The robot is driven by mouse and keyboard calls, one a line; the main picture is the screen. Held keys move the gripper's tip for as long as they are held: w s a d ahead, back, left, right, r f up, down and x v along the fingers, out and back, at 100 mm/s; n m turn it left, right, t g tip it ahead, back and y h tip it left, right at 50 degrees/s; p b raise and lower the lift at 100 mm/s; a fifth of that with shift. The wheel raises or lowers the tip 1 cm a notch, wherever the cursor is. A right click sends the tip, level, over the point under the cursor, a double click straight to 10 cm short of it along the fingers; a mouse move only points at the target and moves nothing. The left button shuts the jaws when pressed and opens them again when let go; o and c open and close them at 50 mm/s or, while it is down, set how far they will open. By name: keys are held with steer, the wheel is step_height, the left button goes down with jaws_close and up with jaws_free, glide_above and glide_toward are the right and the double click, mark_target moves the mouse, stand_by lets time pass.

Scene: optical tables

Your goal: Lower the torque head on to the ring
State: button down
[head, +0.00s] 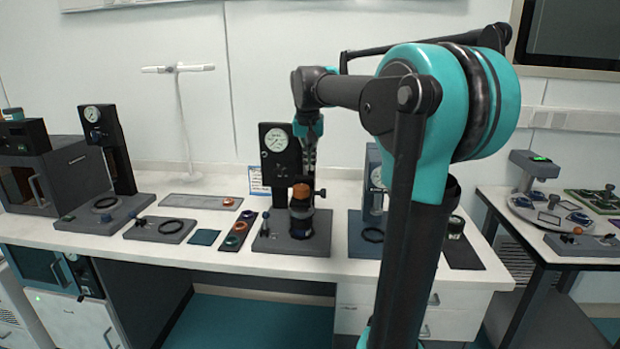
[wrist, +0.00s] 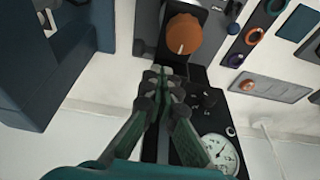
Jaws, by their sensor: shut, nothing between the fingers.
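The torque head, topped by an orange knob (head: 302,190), sits low on the middle gauge stand (head: 275,142) in the head view. A dark round part (head: 301,216) shows beneath it on the stand's base (head: 290,243). I cannot tell whether the head touches the ring, and the ring itself is not clearly seen. My gripper (head: 308,168) points down just above the knob, its fingers shut and empty. In the wrist view the orange knob (wrist: 183,33) lies just beyond my closed fingertips (wrist: 160,72), apart from them in the picture. The gauge dial (wrist: 220,151) shows at lower right.
A similar gauge stand (head: 105,150) stands at the left, with a ring on its base. Another stand (head: 375,180) is close on the right, partly behind my arm. A strip with coloured rings (head: 237,230) lies to the left. A small upright pin (head: 265,222) stands on the base.

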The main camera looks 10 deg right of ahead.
steer(key=shift+v, duration=1.95)
steer(key=s+d+f+n+t+y, duration=0.1)
steer(key=s+f+n, duration=0.1)
steer(key=s+f, duration=1.3)
steer(key=s+f+n, duration=0.2)
steer(key=s+f, duration=0.9)
steer(key=f, duration=0.7)
steer(key=m+g+h, duration=0.1)
steer(key=m, duration=0.3)
glide_toward(310, 184)
step_height(310, 184, down, 7)
steer(key=shift+d+r, duration=0.1)
steer(key=shift+d, duration=0.1)
steer(key=shift+f, duration=0.6)
steer(key=shift+f, duration=0.1)
